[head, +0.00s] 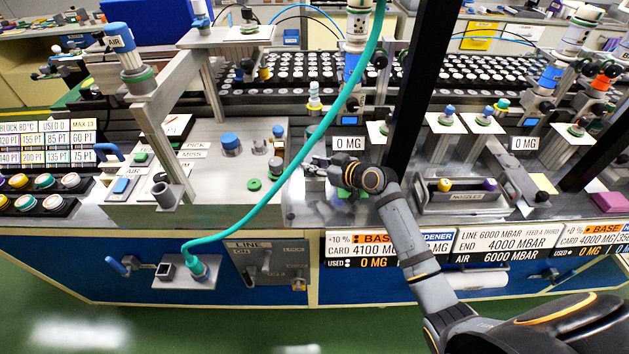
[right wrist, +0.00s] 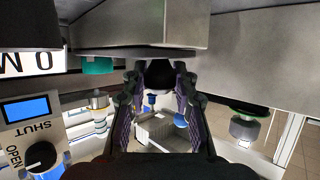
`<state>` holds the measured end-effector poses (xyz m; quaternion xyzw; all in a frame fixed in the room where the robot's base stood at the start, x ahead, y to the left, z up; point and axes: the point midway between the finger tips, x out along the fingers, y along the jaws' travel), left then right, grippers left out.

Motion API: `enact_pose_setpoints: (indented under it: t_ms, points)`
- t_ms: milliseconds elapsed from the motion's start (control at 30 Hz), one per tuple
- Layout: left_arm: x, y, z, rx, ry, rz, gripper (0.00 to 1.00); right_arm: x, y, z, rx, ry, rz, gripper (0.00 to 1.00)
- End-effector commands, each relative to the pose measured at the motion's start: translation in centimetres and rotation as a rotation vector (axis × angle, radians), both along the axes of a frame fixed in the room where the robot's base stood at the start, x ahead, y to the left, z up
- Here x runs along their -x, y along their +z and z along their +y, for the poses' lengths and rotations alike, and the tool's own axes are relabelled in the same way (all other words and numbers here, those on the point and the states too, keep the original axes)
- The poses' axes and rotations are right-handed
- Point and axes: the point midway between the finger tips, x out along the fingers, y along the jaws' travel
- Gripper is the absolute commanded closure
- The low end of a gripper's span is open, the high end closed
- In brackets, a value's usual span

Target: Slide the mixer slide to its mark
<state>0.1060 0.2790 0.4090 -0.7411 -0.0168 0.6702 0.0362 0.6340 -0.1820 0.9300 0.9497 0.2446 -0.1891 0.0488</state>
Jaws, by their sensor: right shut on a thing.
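My right gripper (head: 318,165) reaches in over the metal bench top, just below a 0 MG display (head: 347,144). In the right wrist view, my right gripper (right wrist: 160,85) has its two dark fingers closed on a black rounded knob (right wrist: 160,72). The knob sits under a grey metal block (right wrist: 150,25) and looks like the handle of the mixer slide. In the head view the gripper and wrist hide most of this spot. I cannot make out the slide's mark in either view. My left gripper is not in view.
A teal hose (head: 290,175) hangs across the bench, left of my right gripper. A black post (head: 420,90) stands close to the right of my wrist. A needles tray (head: 462,195) lies further right. A SHUT/OPEN control box (right wrist: 32,125) shows in the wrist view.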

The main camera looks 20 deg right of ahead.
Motion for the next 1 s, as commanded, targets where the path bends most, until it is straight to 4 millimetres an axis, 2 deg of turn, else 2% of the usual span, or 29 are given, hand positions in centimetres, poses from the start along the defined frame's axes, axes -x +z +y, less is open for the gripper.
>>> enact_pose_setpoints:
  t_ms: [600, 633, 800, 1000]
  points:
    - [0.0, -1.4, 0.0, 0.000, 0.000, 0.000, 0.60, -2.1, 0.0, -0.6, 0.001, -0.001, -0.002, 1.00]
    - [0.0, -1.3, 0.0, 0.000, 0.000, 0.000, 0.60, -2.1, 0.1, -0.6, 0.001, -0.001, -0.002, 0.70]
    - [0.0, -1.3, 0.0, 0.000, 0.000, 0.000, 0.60, -2.1, 0.1, -0.6, 0.001, -0.001, -0.002, 0.46]
    - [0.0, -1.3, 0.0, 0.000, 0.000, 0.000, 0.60, -2.1, 0.0, -0.6, 0.000, 0.000, 0.000, 0.46]
